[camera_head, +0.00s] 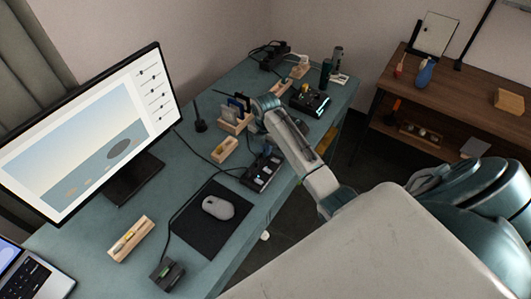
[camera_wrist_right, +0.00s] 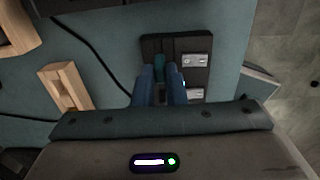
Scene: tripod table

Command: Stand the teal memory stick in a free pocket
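The teal memory stick (camera_wrist_right: 159,66) shows in the right wrist view between the blue fingertips of my right gripper (camera_wrist_right: 160,88), which look closed on its sides. It is over the black holder (camera_wrist_right: 150,43); I cannot tell whether its end is inside a pocket. The holder carries silver sticks (camera_wrist_right: 197,60) on its right side. In the head view the black holder (camera_head: 254,181) stands near the desk's right edge, with my right gripper (camera_head: 262,158) above its far end. The teal stick is hidden there. My left gripper is not in view.
A light wooden holder (camera_head: 224,149) stands left of the black one, with a wooden card rack (camera_head: 229,126) behind. A mouse (camera_head: 218,208) on a dark mat (camera_head: 200,240), a cable and a monitor (camera_head: 95,130) are nearer. A lit black device (camera_head: 309,101) stands farther back.

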